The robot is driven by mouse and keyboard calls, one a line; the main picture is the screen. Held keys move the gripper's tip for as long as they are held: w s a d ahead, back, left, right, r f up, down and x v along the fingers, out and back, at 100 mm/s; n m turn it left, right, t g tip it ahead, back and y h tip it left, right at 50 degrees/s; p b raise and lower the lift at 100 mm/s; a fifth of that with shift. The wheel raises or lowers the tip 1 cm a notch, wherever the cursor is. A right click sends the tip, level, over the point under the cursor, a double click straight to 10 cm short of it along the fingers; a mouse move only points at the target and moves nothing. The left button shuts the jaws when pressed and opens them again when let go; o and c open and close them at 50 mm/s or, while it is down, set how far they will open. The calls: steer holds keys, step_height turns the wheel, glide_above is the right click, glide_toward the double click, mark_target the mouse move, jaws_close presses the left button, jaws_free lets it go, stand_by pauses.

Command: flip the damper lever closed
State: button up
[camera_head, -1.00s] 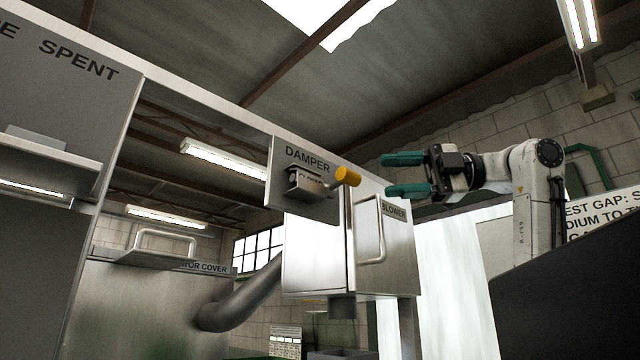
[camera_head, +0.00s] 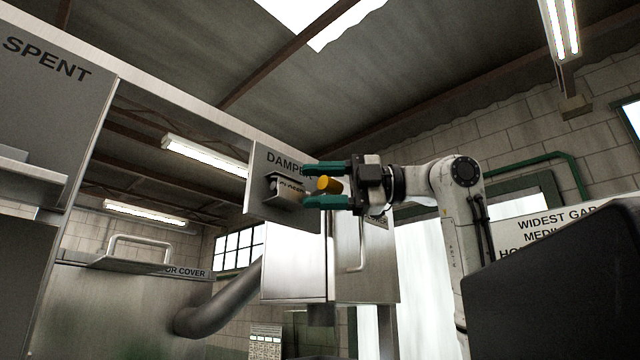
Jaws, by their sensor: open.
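The damper panel (camera_head: 256,206) is a grey plate labelled DAMPER, on the upper frame in the middle of the head view. A small metal housing (camera_head: 284,190) on it carries a label that seems to read CLOSED, partly hidden. The lever ends in a yellow knob (camera_head: 329,185) that sticks out to the right. My gripper (camera_head: 313,185) reaches in from the right with its green fingers open, one above and one below the knob. The knob shows between the fingers; I cannot tell whether they touch it. The upper finger covers the end of the DAMPER label.
Below the panel is a metal blower cabinet (camera_head: 295,262) with a bar handle (camera_head: 360,245). A bent grey duct (camera_head: 225,300) runs down to the left. A cover with a handle (camera_head: 140,240) stands at lower left. A SPENT panel (camera_head: 50,110) is at far left.

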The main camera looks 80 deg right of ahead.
steer(key=shift+c, duration=0.4)
steer(key=c, duration=0.9)
steer(key=shift+r, duration=0.1)
steer(key=shift+w+r+m+g, duration=0.15)
steer(key=shift+r+m+g, duration=0.45)
steer(key=shift+m+g, duration=0.45)
steer(key=shift+w+d+r+m+g, duration=0.2)
steer(key=shift+m+g, duration=0.2)
steer(key=shift+g, duration=0.2)
steer(key=shift+w+d+r+m+g, duration=0.1)
steer(key=shift+r+m+g, duration=0.1)
steer(key=shift+m+g, duration=0.25)
steer(key=o, duration=1)
